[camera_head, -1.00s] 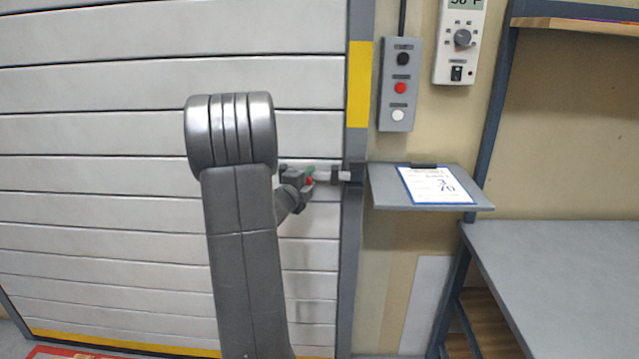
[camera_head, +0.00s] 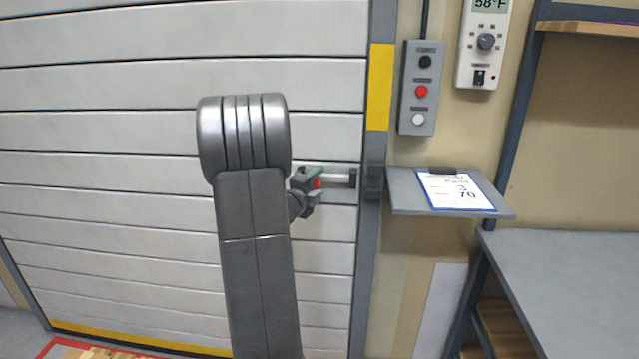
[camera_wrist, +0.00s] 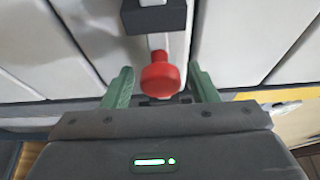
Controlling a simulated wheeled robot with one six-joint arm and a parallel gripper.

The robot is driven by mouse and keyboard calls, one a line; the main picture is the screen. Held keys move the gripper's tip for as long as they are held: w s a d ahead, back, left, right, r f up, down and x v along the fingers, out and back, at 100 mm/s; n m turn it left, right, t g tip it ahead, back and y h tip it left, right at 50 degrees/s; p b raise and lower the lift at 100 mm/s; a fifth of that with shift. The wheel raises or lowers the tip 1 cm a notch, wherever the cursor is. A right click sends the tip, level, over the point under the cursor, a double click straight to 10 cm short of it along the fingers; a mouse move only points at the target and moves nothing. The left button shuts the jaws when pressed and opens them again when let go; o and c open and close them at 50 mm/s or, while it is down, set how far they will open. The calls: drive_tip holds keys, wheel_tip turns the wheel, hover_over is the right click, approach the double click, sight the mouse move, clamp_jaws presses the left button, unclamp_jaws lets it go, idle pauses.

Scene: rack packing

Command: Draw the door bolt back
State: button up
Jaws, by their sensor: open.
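The door bolt is a pale rod (camera_head: 336,179) with a red knob (camera_head: 317,183), lying across the white slatted door (camera_head: 120,130). A dark guide (camera_head: 352,179) holds it near the door's right edge. My gripper (camera_head: 309,184) is at the knob end. In the wrist view, the green fingers of my gripper (camera_wrist: 161,72) are open on either side of the red knob (camera_wrist: 160,76), with gaps visible. The guide (camera_wrist: 154,16) shows beyond the knob.
A small shelf (camera_head: 400,198) with a clipboard (camera_head: 456,191) juts out right of the door frame. A button box (camera_head: 420,88) and a thermostat (camera_head: 483,42) hang above it. A grey table (camera_head: 570,275) stands at right.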

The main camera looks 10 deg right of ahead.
drive_tip(key=b+v, duration=0.1)
drive_tip(key=v, duration=1.1)
drive_tip(key=shift+s, duration=0.2)
drive_tip(key=shift+a+r, duration=0.1)
drive_tip(key=shift+a, duration=0.05)
